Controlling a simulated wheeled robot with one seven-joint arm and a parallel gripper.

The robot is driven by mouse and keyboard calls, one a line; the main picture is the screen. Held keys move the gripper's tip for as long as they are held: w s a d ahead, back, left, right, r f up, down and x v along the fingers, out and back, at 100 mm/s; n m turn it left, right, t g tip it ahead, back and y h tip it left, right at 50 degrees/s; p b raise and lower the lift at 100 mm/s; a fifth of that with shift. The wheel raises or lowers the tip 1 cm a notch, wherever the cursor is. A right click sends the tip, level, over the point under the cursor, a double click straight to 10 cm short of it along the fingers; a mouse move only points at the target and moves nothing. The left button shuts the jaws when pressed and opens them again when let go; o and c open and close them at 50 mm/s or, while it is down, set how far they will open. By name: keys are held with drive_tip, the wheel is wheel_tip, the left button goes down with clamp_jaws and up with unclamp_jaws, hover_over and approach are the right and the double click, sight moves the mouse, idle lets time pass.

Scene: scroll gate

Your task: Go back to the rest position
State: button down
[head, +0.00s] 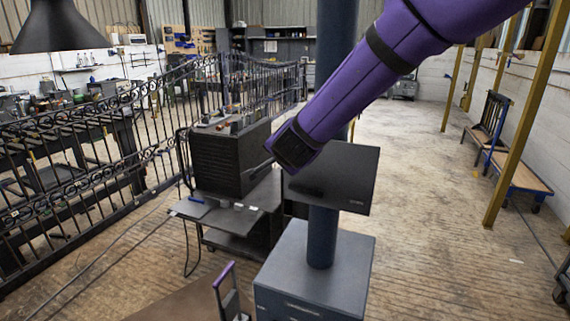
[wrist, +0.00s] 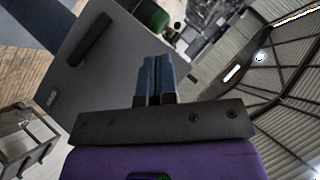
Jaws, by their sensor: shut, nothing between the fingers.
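My gripper shows in the wrist view (wrist: 157,66), with its two blue fingers together and nothing between them. In the head view my purple arm reaches down from the upper right. Its dark end is in front of the upper left part of a dark flat panel; the fingers are hard to make out there. The panel (head: 347,180) has a dark handle-like bar and small lettering. It also shows in the wrist view (wrist: 120,75), beyond the gripper. I cannot tell whether the gripper touches it.
A black scroll gate (head: 118,150) runs along the left. A dark boxy machine (head: 225,160) stands on a low table (head: 232,218) close to the arm's end. A wooden bench (head: 518,172) and a yellow post (head: 520,115) stand at the right. The floor between is mostly clear.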

drive_tip(key=shift+s+a+r, duration=0.15)
drive_tip(key=shift+s+r, duration=0.35)
drive_tip(key=s+d+r+n+g+y, duration=0.1)
drive_tip(key=s+d+r+n, duration=0.2)
drive_tip(key=s+d+r, duration=0.4)
drive_tip(key=s+d+r+n+g+y, duration=0.15)
drive_tip(key=s+d+r, duration=0.3)
drive_tip(key=d, duration=0.55)
drive_tip(key=s+d+f+n+g+h, duration=0.1)
drive_tip(key=s+d+h, duration=0.1)
drive_tip(key=s+d, duration=0.6)
drive_tip(key=s+d+f+n+g+h, duration=0.2)
drive_tip(key=s+d, duration=0.6)
drive_tip(key=s, duration=0.6)
drive_tip(key=shift+d+f+h, duration=0.3)
drive_tip(key=shift+d+h, duration=0.05)
drive_tip(key=shift+h, duration=0.3)
drive_tip(key=c, duration=1.8)
unclamp_jaws()
drive_tip(key=shift+g, duration=0.25)
drive_tip(key=shift+c, duration=0.2)
